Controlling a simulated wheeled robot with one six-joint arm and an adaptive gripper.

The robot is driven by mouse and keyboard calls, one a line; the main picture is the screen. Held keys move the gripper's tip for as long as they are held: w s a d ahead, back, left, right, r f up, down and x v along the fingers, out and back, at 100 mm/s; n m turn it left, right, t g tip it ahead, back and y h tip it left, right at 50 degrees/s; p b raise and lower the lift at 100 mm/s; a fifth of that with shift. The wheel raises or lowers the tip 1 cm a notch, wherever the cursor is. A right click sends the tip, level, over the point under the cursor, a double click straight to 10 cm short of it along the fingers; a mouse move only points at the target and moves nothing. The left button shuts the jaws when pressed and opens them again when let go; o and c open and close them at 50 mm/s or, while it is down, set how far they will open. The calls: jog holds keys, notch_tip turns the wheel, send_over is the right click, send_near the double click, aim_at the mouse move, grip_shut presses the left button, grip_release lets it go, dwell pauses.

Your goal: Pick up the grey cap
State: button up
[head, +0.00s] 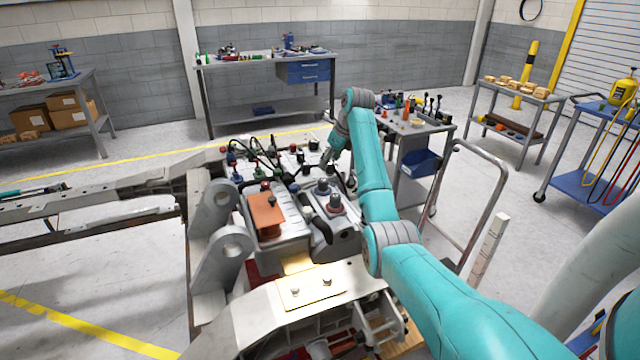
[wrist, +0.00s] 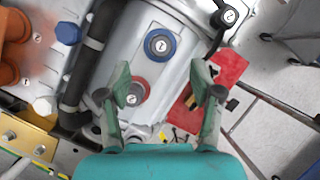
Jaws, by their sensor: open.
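One grey cap (wrist: 160,45) sits in a blue ring; the other grey cap (wrist: 134,92) sits in a red ring. They also appear on the housing in the head view, one farther back (head: 322,186) and one nearer (head: 336,204). My gripper (wrist: 162,88) is open and empty, its green fingers spread over the housing. The red-ringed cap lies beside the left finger; the blue-ringed one lies beyond the fingertips. In the head view my gripper (head: 328,158) is small and partly hidden by my arm.
A blue cap (wrist: 68,33), a black cap (wrist: 228,17) and a black hose (wrist: 92,55) lie around the housing. An orange block (head: 267,215) stands left of it. A tool cart (head: 420,130) and a metal handrail (head: 490,190) stand to the right.

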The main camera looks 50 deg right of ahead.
aim_at(324, 180)
jog(key=shift+m, duration=0.3)
jog(key=x, duration=0.7)
jog(key=s+x, duration=0.1)
jog(key=x, duration=0.2)
jog(key=shift+f, duration=0.45)
jog(key=c, duration=0.8)
